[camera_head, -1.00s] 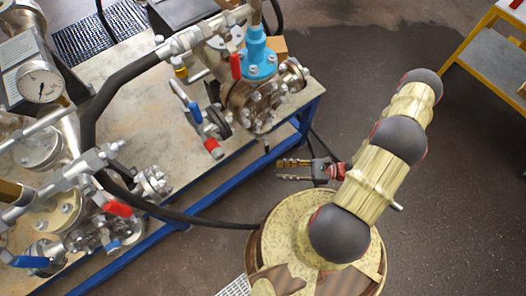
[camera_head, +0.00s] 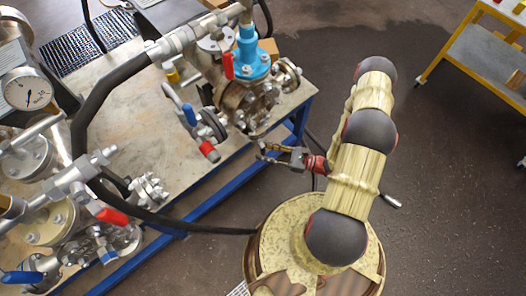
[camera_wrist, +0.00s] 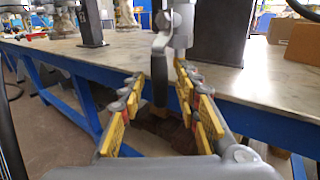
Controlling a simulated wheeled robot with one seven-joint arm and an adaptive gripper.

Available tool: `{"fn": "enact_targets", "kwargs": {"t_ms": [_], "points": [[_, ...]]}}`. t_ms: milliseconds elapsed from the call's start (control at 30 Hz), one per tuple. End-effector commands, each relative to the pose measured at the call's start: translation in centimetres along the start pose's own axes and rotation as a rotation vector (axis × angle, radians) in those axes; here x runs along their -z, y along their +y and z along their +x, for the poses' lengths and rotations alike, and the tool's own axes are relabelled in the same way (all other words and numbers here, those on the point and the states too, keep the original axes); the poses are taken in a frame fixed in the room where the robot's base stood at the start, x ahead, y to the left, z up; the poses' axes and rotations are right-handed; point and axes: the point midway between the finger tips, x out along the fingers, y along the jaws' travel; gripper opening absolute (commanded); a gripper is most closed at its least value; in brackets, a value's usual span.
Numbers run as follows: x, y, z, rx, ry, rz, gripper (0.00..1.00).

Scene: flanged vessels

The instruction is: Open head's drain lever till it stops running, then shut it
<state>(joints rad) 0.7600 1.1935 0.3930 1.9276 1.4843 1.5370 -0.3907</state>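The flanged vessel with a bright blue fitting (camera_head: 252,60) stands near the right edge of the bench. My gripper (camera_head: 264,152) is beside the bench edge, just below this vessel in the head view. In the wrist view, a dark lever (camera_wrist: 159,82) hangs down from a grey metal valve body (camera_wrist: 178,28) at the bench edge. My gripper (camera_wrist: 160,84) is open, its yellow-padded fingers on either side of the lever. I see a gap on the left; contact on the right cannot be told. Any liquid flow cannot be made out.
Other levers are near: a red one (camera_head: 228,65) on the vessel and a blue one (camera_head: 190,114) left of it. A black hose (camera_head: 88,120) arches over the bench (camera_head: 190,185). A yellow-framed cart (camera_head: 468,62) stands at the far right.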

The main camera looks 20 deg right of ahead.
Motion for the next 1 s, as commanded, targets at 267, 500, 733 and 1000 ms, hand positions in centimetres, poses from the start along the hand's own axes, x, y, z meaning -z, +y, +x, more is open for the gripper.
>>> {"fn": "enact_targets", "kwargs": {"t_ms": [267, 500, 733, 1000], "points": [[-0.05, 0.02, 0.81, 0.000, -0.001, 0.000, 0.33], [-0.04, 0.01, 0.79, 0.000, 0.000, 0.000, 0.28], [-0.04, 0.02, 0.78, 0.000, 0.000, 0.000, 0.15], [-0.03, 0.02, 0.78, 0.000, 0.000, 0.000, 0.00]]}}
